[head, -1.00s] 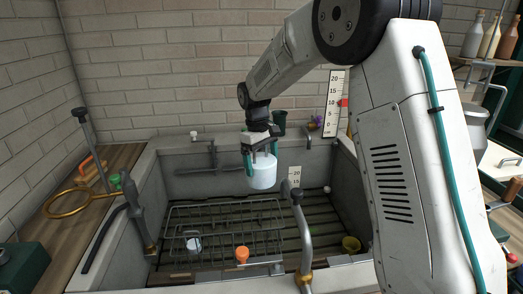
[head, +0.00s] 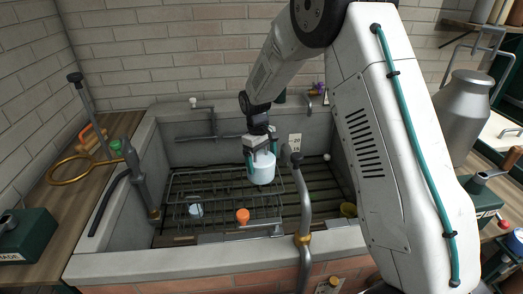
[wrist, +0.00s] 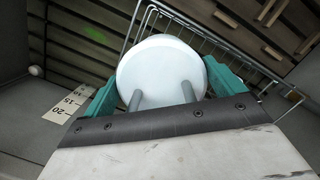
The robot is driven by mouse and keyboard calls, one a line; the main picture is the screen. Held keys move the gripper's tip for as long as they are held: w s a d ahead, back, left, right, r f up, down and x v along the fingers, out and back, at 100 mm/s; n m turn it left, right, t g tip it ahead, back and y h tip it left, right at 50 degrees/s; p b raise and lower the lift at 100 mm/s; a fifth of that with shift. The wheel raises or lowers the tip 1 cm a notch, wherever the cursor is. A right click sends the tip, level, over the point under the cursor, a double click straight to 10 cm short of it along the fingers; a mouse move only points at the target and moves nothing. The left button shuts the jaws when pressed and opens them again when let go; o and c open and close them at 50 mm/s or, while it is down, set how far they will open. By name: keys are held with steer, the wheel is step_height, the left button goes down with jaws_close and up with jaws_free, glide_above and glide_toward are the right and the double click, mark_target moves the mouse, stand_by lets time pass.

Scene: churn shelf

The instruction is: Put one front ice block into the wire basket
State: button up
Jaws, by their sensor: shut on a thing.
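My gripper (head: 262,156) is shut on a pale blue-white round ice block (head: 263,171) and holds it upright. In the wrist view the block's round top (wrist: 160,72) lies between the teal fingers (wrist: 163,88). The wire basket (head: 222,222) sits in the grey stone trough. In the head view the held block overlaps the basket's right part; I cannot tell its exact height. In the wrist view the wire rim (wrist: 205,35) passes just beyond the block. A small whitish object (head: 196,209) shows within the basket's outline at the left.
An orange knob-like object (head: 243,215) is at the basket's front. A curved grey pipe (head: 303,200) rises at the trough's front, right of the gripper. A white scale plate (head: 295,141) is on the back wall.

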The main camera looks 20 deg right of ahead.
mark_target(262, 175)
step_height(262, 175, down, 19)
steer(key=shift+f, duration=0.15)
stand_by(0.8)
stand_by(0.4)
steer(key=o, duration=1.2)
steer(key=shift+c, duration=0.2)
steer(key=shift+r, duration=6)
